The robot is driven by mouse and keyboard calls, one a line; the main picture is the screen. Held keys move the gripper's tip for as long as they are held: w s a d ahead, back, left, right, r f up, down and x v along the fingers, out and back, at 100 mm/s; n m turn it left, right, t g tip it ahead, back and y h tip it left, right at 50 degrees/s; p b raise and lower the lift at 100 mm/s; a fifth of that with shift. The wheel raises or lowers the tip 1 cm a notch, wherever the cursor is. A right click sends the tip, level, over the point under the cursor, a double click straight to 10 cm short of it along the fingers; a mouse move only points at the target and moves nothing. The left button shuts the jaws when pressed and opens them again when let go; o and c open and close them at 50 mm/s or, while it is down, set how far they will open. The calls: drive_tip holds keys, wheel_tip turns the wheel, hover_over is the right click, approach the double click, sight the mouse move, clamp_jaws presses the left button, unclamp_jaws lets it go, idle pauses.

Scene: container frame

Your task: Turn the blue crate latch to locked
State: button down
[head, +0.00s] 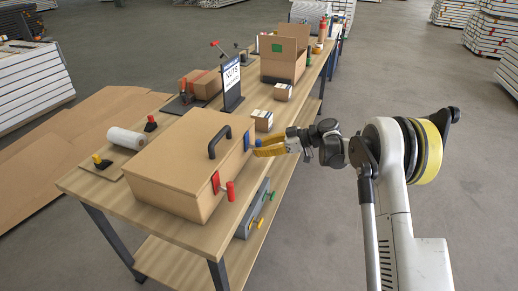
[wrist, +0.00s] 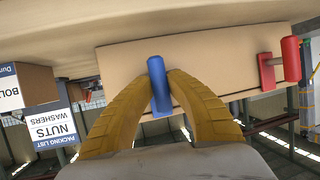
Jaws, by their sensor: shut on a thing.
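The tan crate (head: 175,160) sits on the workbench, lid down, with a black handle on top. The blue latch (head: 247,141) is on its right side wall, toward the far end. In the wrist view the blue latch (wrist: 157,72) stands between the two yellow fingers, its bar running roughly up and down the picture. My gripper (head: 258,147) reaches in from the right and is shut on the latch; in the wrist view the fingertips (wrist: 160,76) sit on either side of it. The fingers partly hide the latch in the head view.
A red latch (head: 230,190) sits on the same wall nearer the camera; it also shows in the wrist view (wrist: 290,58). Small boxes (head: 263,120), a NUTS sign (head: 231,80) and an open carton (head: 284,55) stand beyond the crate.

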drive_tip(key=c, duration=1.3)
unclamp_jaws()
drive_tip(key=v, duration=1.2)
drive_tip(key=shift+s, duration=0.1)
